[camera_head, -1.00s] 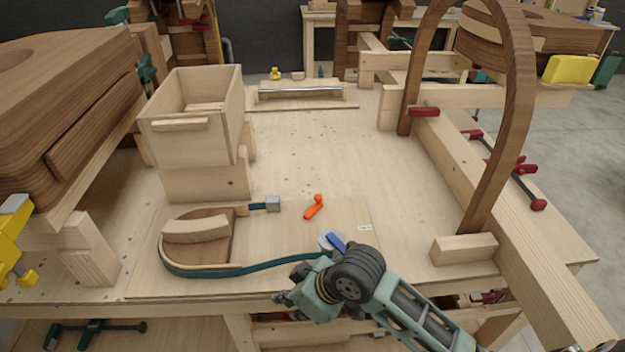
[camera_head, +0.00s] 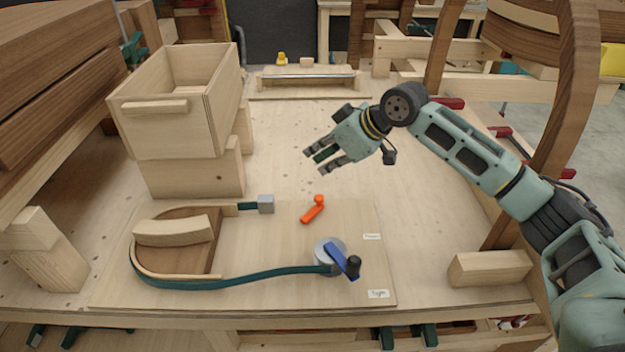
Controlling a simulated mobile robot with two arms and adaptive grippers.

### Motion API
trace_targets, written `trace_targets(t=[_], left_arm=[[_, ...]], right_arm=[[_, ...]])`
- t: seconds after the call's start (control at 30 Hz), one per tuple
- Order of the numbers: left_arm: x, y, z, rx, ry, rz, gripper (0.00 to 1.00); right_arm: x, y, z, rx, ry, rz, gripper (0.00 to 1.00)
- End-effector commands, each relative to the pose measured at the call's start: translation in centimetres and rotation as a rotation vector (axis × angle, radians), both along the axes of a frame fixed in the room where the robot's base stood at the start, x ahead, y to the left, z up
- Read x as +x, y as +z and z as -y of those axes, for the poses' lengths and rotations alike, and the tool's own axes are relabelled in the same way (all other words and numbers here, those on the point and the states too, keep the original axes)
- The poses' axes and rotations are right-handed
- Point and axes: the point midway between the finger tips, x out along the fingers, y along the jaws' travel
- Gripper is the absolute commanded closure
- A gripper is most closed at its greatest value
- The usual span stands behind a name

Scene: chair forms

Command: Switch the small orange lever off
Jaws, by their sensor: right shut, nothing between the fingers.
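The small orange lever (camera_head: 313,209) lies on the flat wooden board (camera_head: 290,235) at the middle of the bench. Its round knob end points away, and its arm slants toward the lower left. My right gripper (camera_head: 319,161) comes in from the right and is above and beyond the lever. Its fingers point left and a little down; it is shut, empty and apart from the lever. My left gripper is not in view.
A blue crank with a black knob (camera_head: 353,265) stands near the lever, on a grey disc. A green strap (camera_head: 240,278) runs from it around a curved wooden form (camera_head: 175,240). A wooden box (camera_head: 175,110) stands at the left, a wooden block (camera_head: 490,268) at the right.

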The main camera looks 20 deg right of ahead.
Motion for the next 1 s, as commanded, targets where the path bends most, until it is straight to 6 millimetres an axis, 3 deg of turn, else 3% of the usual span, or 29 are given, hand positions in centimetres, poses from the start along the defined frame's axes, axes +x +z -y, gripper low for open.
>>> trace_targets(t=[0.37,0.8,1.0], left_arm=[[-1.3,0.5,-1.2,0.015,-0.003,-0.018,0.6],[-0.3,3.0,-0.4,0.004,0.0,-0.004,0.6],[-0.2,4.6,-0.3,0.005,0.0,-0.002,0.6]], right_arm=[[0.6,-1.0,-0.8,0.001,0.002,-0.004,1.0],[4.8,-7.2,-4.8,0.0,0.001,-0.004,1.0],[2.9,-7.6,-2.8,-0.003,0.001,-0.002,1.0]])
